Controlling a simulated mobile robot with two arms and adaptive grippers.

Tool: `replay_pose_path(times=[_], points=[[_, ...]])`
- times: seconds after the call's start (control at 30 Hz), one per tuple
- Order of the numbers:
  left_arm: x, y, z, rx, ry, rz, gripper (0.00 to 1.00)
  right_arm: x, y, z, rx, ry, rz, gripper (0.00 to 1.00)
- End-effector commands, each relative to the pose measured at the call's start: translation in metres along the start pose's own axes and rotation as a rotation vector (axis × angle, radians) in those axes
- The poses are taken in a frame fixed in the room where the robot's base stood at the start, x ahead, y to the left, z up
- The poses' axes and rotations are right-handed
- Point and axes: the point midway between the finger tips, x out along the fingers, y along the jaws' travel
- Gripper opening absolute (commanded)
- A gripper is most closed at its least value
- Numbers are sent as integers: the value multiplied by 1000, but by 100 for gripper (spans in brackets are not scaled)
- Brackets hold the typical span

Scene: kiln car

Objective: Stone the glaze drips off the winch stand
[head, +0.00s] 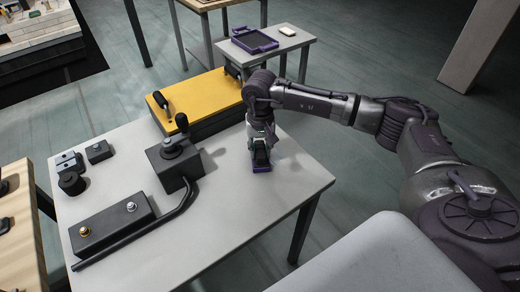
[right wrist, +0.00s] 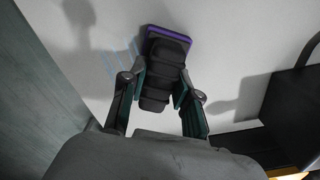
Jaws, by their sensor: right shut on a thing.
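The winch stand (head: 225,225) is a pale grey table with dark legs. My right gripper (head: 260,158) is over its right part, pointing down. It is shut on the black ribbed grip of a rubbing block (head: 262,170) with a purple base. In the right wrist view, the block (right wrist: 165,60) lies between the two fingers (right wrist: 160,92), its base at or very near the tabletop; contact is hard to judge. Faint light blue streaks, the glaze drips (right wrist: 122,62), show on the surface just left of the block. None can be made out in the head view. My left gripper is out of view.
A dark winch box (head: 175,165) with a crank knob and long bar stands mid-table. A yellow-topped case (head: 205,95) lies at the back; a dark box (head: 110,222) is at front left. A small table (head: 290,42) behind holds a purple tray (head: 254,40). The table's front right is clear.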

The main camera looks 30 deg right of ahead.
Motion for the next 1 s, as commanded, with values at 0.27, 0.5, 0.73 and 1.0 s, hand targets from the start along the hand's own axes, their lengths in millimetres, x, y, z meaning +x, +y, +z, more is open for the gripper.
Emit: replay_pose_path(times=[0.27,0.5,0.73,1.0], points=[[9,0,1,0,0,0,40,1,21,-12,4,2,2,3],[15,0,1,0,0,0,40,2,38,-22,3,1,2,3],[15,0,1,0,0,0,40,0,41,-24,1,1,2,3],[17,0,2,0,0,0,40,1,45,-26,3,1,3,3]])
